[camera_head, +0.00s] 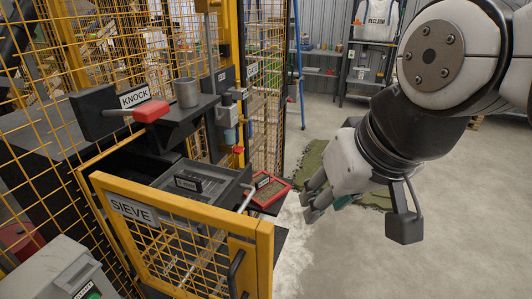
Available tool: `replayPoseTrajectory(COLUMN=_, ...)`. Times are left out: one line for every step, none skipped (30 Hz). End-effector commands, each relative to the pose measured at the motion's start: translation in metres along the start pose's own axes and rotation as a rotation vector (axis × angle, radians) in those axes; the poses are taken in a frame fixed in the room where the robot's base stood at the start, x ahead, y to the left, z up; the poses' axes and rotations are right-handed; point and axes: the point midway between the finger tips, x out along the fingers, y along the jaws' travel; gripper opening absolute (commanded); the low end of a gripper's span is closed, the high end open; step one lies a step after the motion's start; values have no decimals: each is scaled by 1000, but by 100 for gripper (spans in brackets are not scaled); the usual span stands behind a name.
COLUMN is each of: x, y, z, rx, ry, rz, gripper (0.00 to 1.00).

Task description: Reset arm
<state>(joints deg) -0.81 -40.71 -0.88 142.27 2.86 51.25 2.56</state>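My arm reaches in from the upper right of the head view. My gripper (312,199) is at its lower left end, with its grey fingers pointing left and down. It hangs in front of the floor, just right of a small red-rimmed tray (287,184). The fingers look close together, but the gap between them is not clear. A small teal patch shows under the gripper; I cannot tell whether it is a held thing. A green turf piece (376,196) lies on the floor behind the gripper and is partly hidden by it.
A yellow-framed cage with a SIEVE sign (132,210) stands at the left. Above it are a red-ended KNOCK handle (151,111) and a grey cup (186,92). A grey box (55,275) is at the lower left. Shelves line the back wall. The floor at lower right is clear.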

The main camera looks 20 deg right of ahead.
Motion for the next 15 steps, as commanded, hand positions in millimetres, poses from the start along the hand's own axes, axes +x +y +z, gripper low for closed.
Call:
replayPoseTrajectory(x=-2, y=4, z=3, rx=-36, ry=12, rz=23, gripper=32)
replayPoseTrajectory(x=-3, y=6, z=5, rx=-54, ry=15, rz=33, gripper=32)
replayPoseTrajectory(x=-4, y=8, z=6, rx=-69, ry=18, rz=43, gripper=32)
replayPoseTrajectory(x=-4, y=9, z=7, rx=-76, ry=18, rz=48, gripper=32)
replayPoseTrajectory(x=-4, y=10, z=7, rx=-81, ry=19, rz=51, gripper=32)
replayPoseTrajectory(x=-4, y=10, z=7, rx=-84, ry=19, rz=52, gripper=32)
replayPoseTrajectory(x=-4, y=10, z=7, rx=-84, ry=18, rz=52, gripper=32)
replayPoseTrajectory(x=-4, y=10, z=7, rx=-84, ry=18, rz=52, gripper=32)
replayPoseTrajectory(x=-4, y=10, z=7, rx=-83, ry=18, rz=51, gripper=32)
replayPoseTrajectory(x=-4, y=10, z=7, rx=-82, ry=18, rz=51, gripper=32)
replayPoseTrajectory(x=-4, y=10, z=7, rx=-82, ry=18, rz=51, gripper=32)
replayPoseTrajectory(x=-4, y=10, z=7, rx=-82, ry=18, rz=50, gripper=32)
replayPoseTrajectory(x=-4, y=10, z=7, rx=-81, ry=18, rz=50, gripper=32)
replayPoseTrajectory(x=-3, y=10, z=6, rx=-81, ry=18, rz=50, gripper=32)
replayPoseTrajectory(x=-1, y=10, z=6, rx=-81, ry=18, rz=50, gripper=32)
